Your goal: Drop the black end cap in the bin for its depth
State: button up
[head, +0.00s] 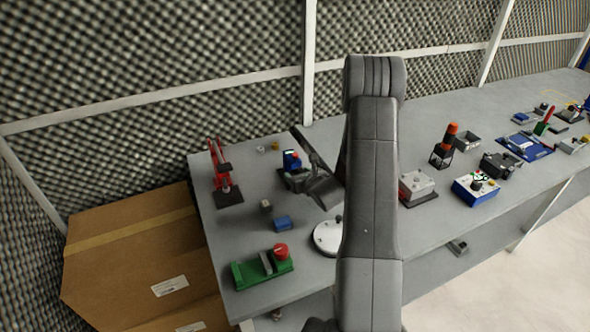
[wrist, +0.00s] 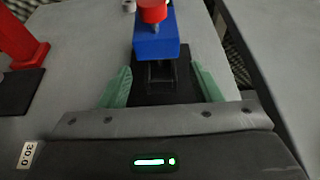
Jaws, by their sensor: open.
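A blue gauge-like device with a red top (head: 291,159) stands on a black base near the back left of the bench. It also shows in the wrist view (wrist: 156,45), straight ahead of my gripper (wrist: 160,88). My green fingers are open, one on each side of the black part below the blue body. I cannot tell whether that black part (wrist: 160,73) is the end cap or part of the device. In the head view my arm hides part of this area. I cannot tell which container is the bin for its depth; a small blue box (head: 282,223) stands nearer the front.
A red stand (head: 222,175) is left of the device. A green fixture with a red knob (head: 262,267) and a white round plate (head: 328,237) are nearer the front. A grey box (head: 416,187), blue control box (head: 475,188) and dark open tray (head: 467,143) are at right.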

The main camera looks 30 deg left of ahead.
aim_at(294, 171)
jog(key=shift+p+x, duration=0.35)
jog(key=shift+x, duration=1.55)
jog(key=c, duration=1.1)
